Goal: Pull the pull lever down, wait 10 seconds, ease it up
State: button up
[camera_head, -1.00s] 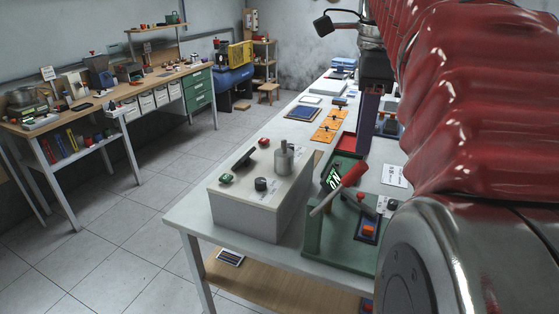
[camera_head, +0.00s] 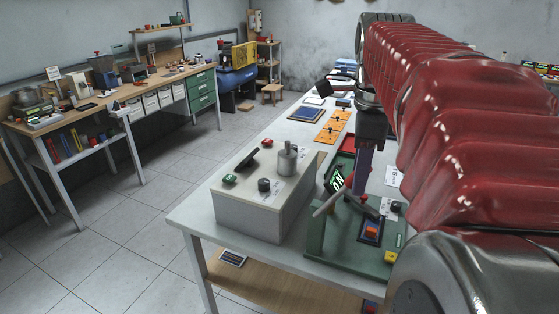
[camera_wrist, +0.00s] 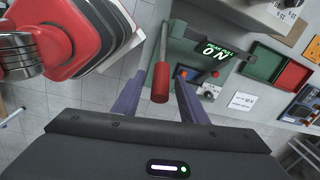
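The pull lever has a grey rod (camera_head: 328,200) and a red handle (camera_wrist: 160,84). It stands tilted on a green stand (camera_head: 316,236) on the white table. In the wrist view, the handle lies between the two purple fingers of my gripper (camera_wrist: 159,88), with gaps on both sides. My gripper is open. In the head view, my gripper (camera_head: 362,176) is at the handle's upper end and hides most of it. A dark display (camera_wrist: 212,49) with green letters reads "PEAK PULL 0 N".
A grey box (camera_head: 250,214) with knobs and a metal cylinder (camera_head: 287,160) stands left of the lever. A red button (camera_head: 371,231) is on the stand's base. Orange plates (camera_head: 333,127) lie farther back. The floor left of the table is clear.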

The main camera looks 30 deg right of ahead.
aim_at(341, 193)
notch_tip(341, 193, down, 4)
jog(key=shift+w+d+f, duration=0.15)
dwell(0.3)
grip_shut()
dwell(0.4)
jog(key=shift+a, duration=0.2)
jog(key=shift+d, duration=0.1)
